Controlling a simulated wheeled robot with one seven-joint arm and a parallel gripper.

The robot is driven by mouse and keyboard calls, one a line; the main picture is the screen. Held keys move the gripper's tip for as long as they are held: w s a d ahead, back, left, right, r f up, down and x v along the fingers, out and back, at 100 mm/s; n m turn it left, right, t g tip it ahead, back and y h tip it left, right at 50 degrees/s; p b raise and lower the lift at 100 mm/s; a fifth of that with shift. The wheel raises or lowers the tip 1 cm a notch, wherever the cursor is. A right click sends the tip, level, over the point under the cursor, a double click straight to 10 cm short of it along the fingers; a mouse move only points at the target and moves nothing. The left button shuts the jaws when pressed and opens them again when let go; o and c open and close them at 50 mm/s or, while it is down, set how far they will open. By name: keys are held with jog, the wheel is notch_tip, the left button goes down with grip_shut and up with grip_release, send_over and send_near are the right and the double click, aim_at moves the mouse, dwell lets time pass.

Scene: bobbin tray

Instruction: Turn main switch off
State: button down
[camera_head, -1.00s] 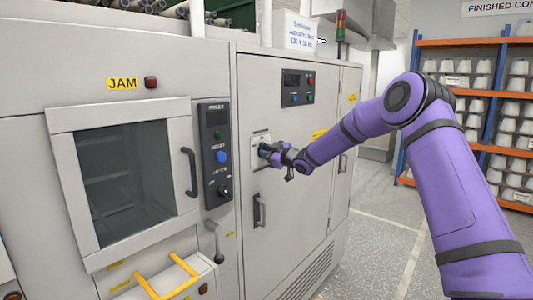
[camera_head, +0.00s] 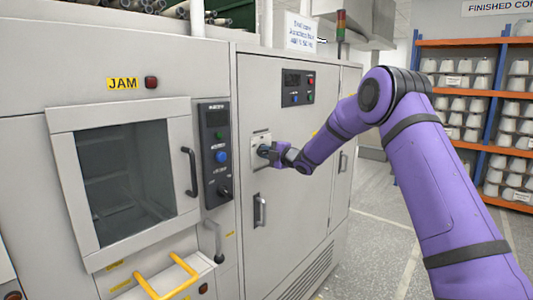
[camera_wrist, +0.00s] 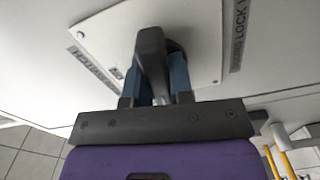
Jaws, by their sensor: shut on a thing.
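The main switch is a dark knob (camera_head: 263,150) on a pale plate (camera_head: 260,138) on the grey cabinet door. In the wrist view its dark grey handle (camera_wrist: 152,48) stands out from the plate (camera_wrist: 200,25). My gripper (camera_head: 269,152) is at the switch in the head view. In the wrist view my gripper (camera_wrist: 154,76) has its two blue fingers on either side of the handle, shut on it. The fingers hide part of the knob and its base. Lettering runs along the plate edges, partly cut off, and I cannot read the switch's position.
A door handle (camera_head: 260,211) is below the switch. A small control panel (camera_head: 297,87) is above it, and a narrow black panel (camera_head: 215,155) is to its left. A yellow rail (camera_head: 165,278) sticks out low left. Open floor lies to the right, before a shelf rack (camera_head: 480,95).

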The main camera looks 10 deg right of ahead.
jog(key=shift+n, duration=0.9)
jog(key=c, duration=1)
grip_release()
jog(key=v, duration=1)
jog(key=shift+s+d, duration=0.25)
jog(key=shift+s, duration=0.05)
